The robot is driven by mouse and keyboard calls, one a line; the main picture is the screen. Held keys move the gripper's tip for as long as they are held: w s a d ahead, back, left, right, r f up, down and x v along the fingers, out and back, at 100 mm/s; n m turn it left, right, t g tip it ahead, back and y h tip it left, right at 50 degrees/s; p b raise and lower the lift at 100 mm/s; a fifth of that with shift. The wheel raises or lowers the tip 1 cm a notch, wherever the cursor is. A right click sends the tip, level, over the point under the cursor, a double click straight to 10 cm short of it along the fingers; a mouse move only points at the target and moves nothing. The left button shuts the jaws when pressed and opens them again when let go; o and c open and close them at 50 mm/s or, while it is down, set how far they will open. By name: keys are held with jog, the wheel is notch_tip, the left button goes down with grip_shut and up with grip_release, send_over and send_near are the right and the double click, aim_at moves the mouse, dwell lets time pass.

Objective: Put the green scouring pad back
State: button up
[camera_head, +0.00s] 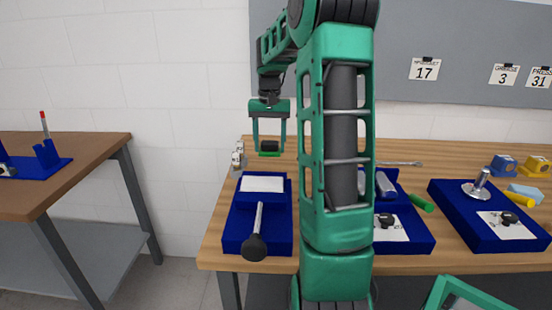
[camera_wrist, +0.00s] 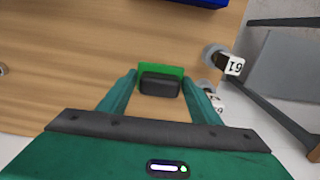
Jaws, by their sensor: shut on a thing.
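The green scouring pad (camera_head: 269,154) shows as a thin green strip with a dark block on it, between the fingers in the head view. It also shows in the wrist view as a green face (camera_wrist: 161,69) behind a black block. My gripper (camera_head: 268,146) is shut on it, with one finger on each side; the wrist view shows the fingers (camera_wrist: 160,83) at its ends. The pad is held over the back left part of the wooden table (camera_head: 222,225), behind the left blue fixture (camera_head: 230,232). Its exact height above the wood cannot be told.
The left fixture bears a white pad (camera_head: 262,184) and a black-knobbed rod (camera_head: 255,246). More blue fixtures (camera_head: 462,225) stand right. My arm hides the middle.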

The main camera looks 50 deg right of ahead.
jog(key=d, duration=0.1)
jog(key=d+f, duration=0.2)
jog(key=d, duration=0.1)
jog(key=shift+s+d+f, duration=0.1)
jog(key=shift+s+f, duration=0.1)
jog(key=shift+s, duration=0.1)
jog(key=shift+f, duration=2)
jog(key=shift+f, duration=0.15)
jog(key=o, duration=1.2)
jog(key=shift+c, duration=0.2)
notch_tip(320, 180, up, 12)
jog(key=shift+r, duration=0.2)
